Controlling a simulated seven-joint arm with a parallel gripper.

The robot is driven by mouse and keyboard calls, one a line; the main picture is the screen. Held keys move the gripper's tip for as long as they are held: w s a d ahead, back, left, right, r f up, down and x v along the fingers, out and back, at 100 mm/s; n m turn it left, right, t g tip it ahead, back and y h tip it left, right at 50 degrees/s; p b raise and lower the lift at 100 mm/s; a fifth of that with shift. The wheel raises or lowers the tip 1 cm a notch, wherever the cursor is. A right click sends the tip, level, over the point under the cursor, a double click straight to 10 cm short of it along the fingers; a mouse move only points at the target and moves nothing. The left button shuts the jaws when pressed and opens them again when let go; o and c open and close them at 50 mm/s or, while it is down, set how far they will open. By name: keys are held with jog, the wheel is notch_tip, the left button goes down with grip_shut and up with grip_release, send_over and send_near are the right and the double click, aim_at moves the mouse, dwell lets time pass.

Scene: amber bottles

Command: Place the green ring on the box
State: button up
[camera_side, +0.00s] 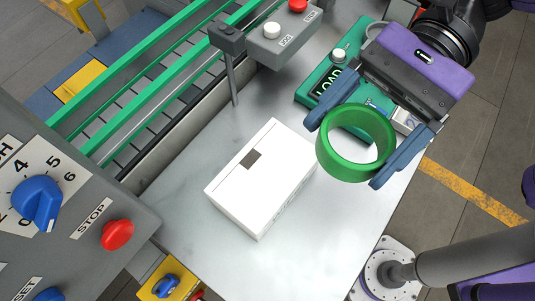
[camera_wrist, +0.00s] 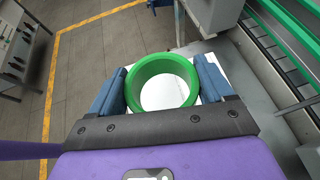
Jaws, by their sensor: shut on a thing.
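The green ring (camera_side: 337,171) is held between the two blue fingers of my gripper (camera_side: 345,146), which is shut on its outer sides. The box is a closed white carton with a dark square patch on top, lying on the light table. In the wrist view the ring (camera_wrist: 135,84) sits between the fingers (camera_wrist: 163,92), and a white surface shows through and behind it. The exact height over the box cannot be told.
A grey button box (camera_side: 283,45) and a conveyor with green rails (camera_side: 140,70) lie at the back left. A control panel (camera_side: 75,215) fills the left front. The table (camera_side: 310,240) is bare right of the box.

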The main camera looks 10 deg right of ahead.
aim_at(327, 118)
jog(key=a, duration=0.1)
jog(key=w+a+f, duration=0.1)
jog(key=a+f, duration=0.1)
jog(key=a, duration=0.1)
jog(key=shift+w+a, duration=0.1)
jog(key=shift+w, duration=0.25)
jog(key=a+f, duration=0.1)
jog(key=f, duration=0.1)
jog(key=w+a+f, duration=0.1)
jog(key=a+f, duration=0.1)
jog(key=shift+w+a+f, duration=0.1)
jog(key=shift+a+f, duration=0.05)
jog(key=shift+f, duration=0.05)
jog(key=shift+w+a+f, duration=0.3)
jog(key=shift+a+f, duration=0.4)
jog(key=shift+f, duration=1.6)
jog(key=shift+f, duration=0.2)
jog(key=o, duration=0.9)
jog(key=shift+r, duration=0.1)
